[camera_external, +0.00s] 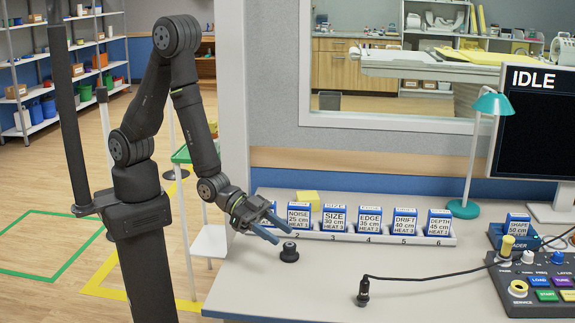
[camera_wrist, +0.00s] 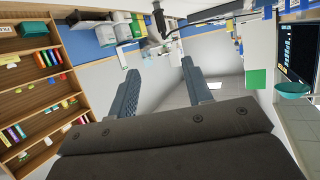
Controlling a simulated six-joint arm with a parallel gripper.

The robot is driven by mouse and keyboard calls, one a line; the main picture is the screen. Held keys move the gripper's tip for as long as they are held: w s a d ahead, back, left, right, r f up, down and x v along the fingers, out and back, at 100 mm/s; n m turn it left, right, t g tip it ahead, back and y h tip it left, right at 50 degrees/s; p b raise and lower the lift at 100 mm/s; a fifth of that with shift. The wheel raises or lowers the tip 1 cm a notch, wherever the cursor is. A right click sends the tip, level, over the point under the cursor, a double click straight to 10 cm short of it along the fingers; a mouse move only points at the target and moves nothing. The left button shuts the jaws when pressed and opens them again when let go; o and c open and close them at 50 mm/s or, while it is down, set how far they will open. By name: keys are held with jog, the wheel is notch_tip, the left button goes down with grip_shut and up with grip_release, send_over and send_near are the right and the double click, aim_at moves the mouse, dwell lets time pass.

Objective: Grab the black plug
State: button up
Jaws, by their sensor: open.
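A black plug-like piece (camera_external: 289,252) with a round top and wider base stands upright on the grey desk, left of centre in the external view. A second black piece (camera_external: 363,292), a connector on a black cable, stands nearer the desk's front. My gripper (camera_external: 283,233) is open and empty, its blue fingers pointing down to the right, close above and just behind the round-topped piece, seemingly apart from it. In the wrist view my gripper (camera_wrist: 160,67) also shows with its fingers spread and nothing between them.
A white rack (camera_external: 400,239) of labelled blue-and-white boxes runs along the back of the desk. A control console (camera_external: 535,285) with buttons and a yellow-topped plug (camera_external: 505,247), a monitor (camera_external: 540,120) and a teal lamp (camera_external: 464,208) stand right. The desk's front middle is mostly clear.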

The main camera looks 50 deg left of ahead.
jog(key=n+g+y, duration=0.1)
jog(key=g+y, duration=0.2)
jog(key=y, duration=0.6)
send_near(362, 280)
jog(key=x, duration=0.7)
jog(key=shift+s+d, duration=0.15)
jog(key=shift+d, duration=0.1)
jog(key=shift+x, duration=2.55)
jog(key=shift+a, duration=0.2)
jog(key=shift+c, duration=0.5)
jog(key=c, duration=0.9)
